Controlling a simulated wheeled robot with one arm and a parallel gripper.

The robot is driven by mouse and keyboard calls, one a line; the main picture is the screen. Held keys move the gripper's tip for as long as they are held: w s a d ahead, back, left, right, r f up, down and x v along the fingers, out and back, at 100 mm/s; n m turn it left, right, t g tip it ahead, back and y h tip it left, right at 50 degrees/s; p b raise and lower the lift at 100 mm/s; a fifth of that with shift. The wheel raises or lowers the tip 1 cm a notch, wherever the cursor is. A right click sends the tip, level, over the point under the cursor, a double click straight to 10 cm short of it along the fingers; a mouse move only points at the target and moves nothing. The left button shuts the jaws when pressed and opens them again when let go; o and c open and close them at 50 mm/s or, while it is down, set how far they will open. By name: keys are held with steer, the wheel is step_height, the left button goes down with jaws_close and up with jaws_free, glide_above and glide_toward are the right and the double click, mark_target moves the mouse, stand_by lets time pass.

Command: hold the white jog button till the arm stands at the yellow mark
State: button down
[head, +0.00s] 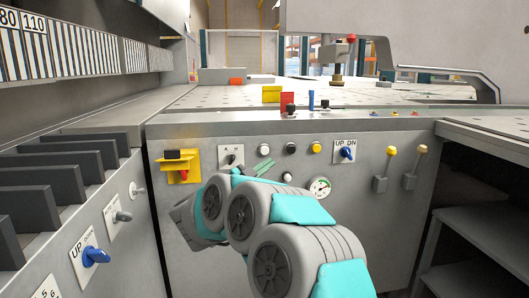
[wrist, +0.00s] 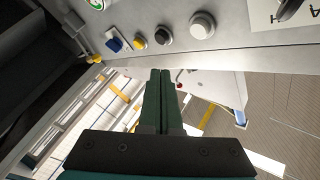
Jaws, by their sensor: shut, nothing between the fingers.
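A white round button (head: 264,150) sits in the upper button row on the grey front panel, left of a black button (head: 290,149) and a yellow button (head: 315,148). The white button also shows in the wrist view (wrist: 202,25). A second pale button (head: 287,177) sits lower, beside the gauge. My gripper (head: 268,163) is shut and empty, its green fingers in front of the panel just below the white button in the head view. In the wrist view the fingertips (wrist: 160,72) appear apart from the button. On the deck stand a yellow block (head: 271,94) and a red block (head: 288,102).
Dark slotted racks (head: 40,190) stand left. Open shelves (head: 480,210) are right.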

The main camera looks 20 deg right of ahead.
mark_target(269, 151)
steer(key=shift+w+d+p, duration=0.35)
steer(key=shift+w, duration=0.8)
steer(key=shift+w+d+p, duration=0.3)
steer(key=shift+w, duration=0.85)
steer(key=shift+w+d+p, duration=0.35)
steer(key=shift+w, duration=0.8)
steer(key=shift+w+d+p, duration=0.15)
steer(key=shift+w+p, duration=0.15)
steer(key=shift+w, duration=0.05)
steer(key=shift+w+d, duration=0.1)
steer(key=shift+w, duration=0.35)
stand_by(3.4)
steer(key=shift+s+a, duration=0.25)
steer(key=shift+s, duration=0.6)
